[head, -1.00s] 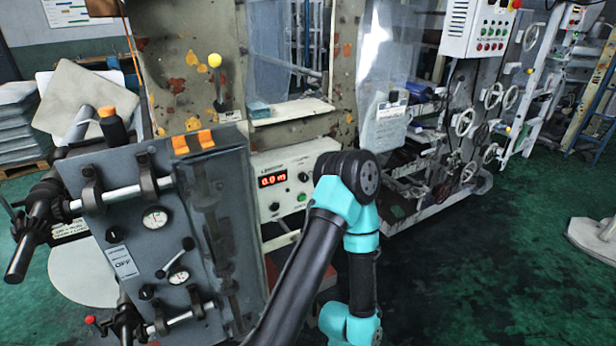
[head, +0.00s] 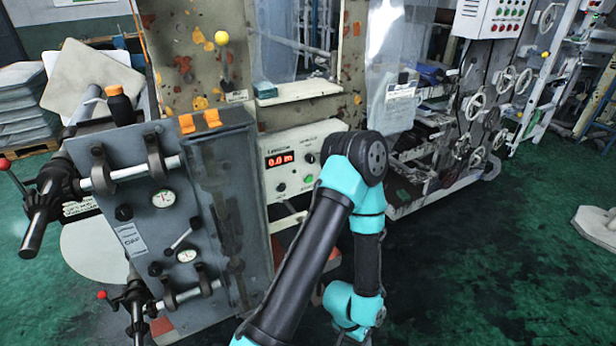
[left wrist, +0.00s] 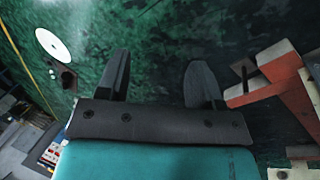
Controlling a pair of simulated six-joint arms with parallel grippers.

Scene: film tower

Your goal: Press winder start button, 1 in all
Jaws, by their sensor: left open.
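A white control box (head: 300,158) with a red lit display reading about 0.0 m stands centre in the head view. I cannot read which one is the winder start button. A white panel (head: 497,12) with rows of red and green buttons hangs at the top right. My left gripper (left wrist: 158,60) is open and empty in the left wrist view, its two black fingers apart over green floor. A teal and black arm of mine covers the box's right edge in the head view; its gripper does not show.
A grey machine panel (head: 150,215) with dials, clamps and levers stands left of the box. Red-orange steel parts (left wrist: 285,75) lie close right of my left fingers in the left wrist view. A grey frame with handwheels (head: 497,90) stands at right. Green floor (head: 480,260) is clear at lower right.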

